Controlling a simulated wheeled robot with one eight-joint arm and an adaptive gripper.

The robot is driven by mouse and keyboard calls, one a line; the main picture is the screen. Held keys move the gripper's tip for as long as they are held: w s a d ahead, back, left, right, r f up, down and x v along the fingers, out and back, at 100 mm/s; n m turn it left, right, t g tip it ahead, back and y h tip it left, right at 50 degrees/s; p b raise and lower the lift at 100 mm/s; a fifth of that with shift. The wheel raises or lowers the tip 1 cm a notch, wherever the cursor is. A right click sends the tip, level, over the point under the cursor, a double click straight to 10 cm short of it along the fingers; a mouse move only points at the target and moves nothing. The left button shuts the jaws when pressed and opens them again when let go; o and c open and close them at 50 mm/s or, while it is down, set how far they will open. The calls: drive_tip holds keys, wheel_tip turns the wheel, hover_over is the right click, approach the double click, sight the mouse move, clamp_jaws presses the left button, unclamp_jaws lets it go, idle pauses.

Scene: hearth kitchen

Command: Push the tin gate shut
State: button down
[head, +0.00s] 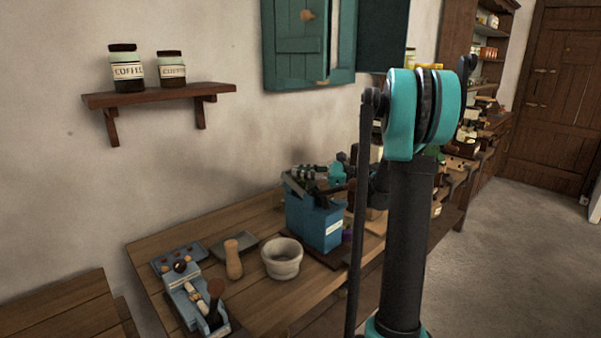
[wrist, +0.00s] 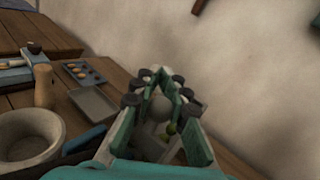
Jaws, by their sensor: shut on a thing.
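The blue tin (head: 318,224) with a pale label stands on the wooden bench in the head view. My gripper (head: 303,174) is at the top of the tin, its fingers over the tin's upper rim. In the wrist view my gripper (wrist: 160,88) has its teal and black fingers drawn together around a greyish piece. This seems to be part of the tin gate, but the fingers mostly hide it. A blue edge (wrist: 85,140) shows left of the gripper. How far the gate stands open cannot be told.
A stone mortar (head: 282,258) and a wooden pestle (head: 233,260) stand left of the tin. A grey tray (wrist: 94,103) lies nearby. The wall is close behind.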

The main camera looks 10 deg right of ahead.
drive_tip(key=shift+f, duration=1.4)
drive_tip(key=c, duration=1.6)
unclamp_jaws()
drive_tip(key=shift+o, duration=0.2)
drive_tip(key=shift+d, duration=0.1)
drive_tip(key=v, duration=1.2)
drive_tip(key=shift+r, duration=0.1)
drive_tip(key=shift+s, duration=0.1)
